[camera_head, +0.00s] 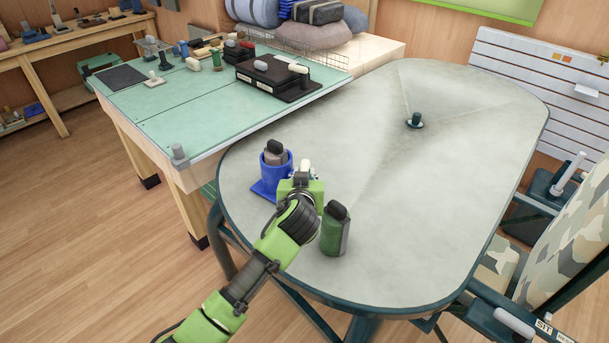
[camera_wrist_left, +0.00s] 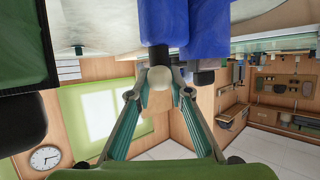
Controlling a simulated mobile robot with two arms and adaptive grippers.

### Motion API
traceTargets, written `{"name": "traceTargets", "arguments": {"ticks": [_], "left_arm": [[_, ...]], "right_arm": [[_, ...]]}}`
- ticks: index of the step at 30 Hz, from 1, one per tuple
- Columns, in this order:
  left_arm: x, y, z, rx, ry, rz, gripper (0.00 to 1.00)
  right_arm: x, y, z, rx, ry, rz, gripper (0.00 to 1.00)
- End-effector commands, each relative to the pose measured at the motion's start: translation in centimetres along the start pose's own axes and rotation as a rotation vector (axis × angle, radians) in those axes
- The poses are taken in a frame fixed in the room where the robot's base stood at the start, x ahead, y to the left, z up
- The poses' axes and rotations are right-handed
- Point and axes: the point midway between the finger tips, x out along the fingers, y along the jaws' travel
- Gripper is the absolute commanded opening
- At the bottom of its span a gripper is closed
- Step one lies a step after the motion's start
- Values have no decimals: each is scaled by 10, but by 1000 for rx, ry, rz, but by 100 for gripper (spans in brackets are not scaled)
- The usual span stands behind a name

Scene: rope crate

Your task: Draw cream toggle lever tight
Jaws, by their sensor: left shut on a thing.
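My left gripper (camera_head: 304,178) is at the near left of the grey-green oval table, just right of a blue holder (camera_head: 265,190). A small cream toggle lever (camera_head: 305,164) shows at its fingertips in the head view. In the left wrist view the fingers (camera_wrist_left: 160,78) are shut on the cream lever, whose rounded end (camera_wrist_left: 159,98) shows between them. A dark shaft (camera_wrist_left: 158,58) and blue parts (camera_wrist_left: 205,28) are beyond the fingertips. The gripper hides much of the lever in the head view. My right gripper is in neither view.
A dark-capped green bottle (camera_head: 335,229) stands close right of my left gripper. A brown-grey container (camera_head: 275,153) sits in the blue holder. A mint-topped bench (camera_head: 215,97) with several small items adjoins at left. The table's middle and right are mostly clear.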

Motion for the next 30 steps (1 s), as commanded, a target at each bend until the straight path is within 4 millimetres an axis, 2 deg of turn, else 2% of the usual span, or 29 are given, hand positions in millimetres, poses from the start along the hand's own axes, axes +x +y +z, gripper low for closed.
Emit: {"name": "traceTargets", "arguments": {"ticks": [1, 8, 9, 11, 23, 26, 30], "left_arm": [[1, -5, -1, 0, 2, -11, 0], [1, -5, -2, 0, 2, -10, 0], [1, -5, -2, 0, 2, -10, 24], [1, -5, -2, 0, 2, -9, 36], [-2, -1, 0, 0, 1, -1, 36], [-10, 0, 0, -1, 2, 0, 36], [-29, -1, 0, -2, 1, -1, 36]], "right_arm": [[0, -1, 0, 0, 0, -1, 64], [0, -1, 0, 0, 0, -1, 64], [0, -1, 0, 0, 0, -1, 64], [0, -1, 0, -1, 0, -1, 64], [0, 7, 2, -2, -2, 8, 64], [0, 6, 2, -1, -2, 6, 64], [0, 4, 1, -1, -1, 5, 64]]}}
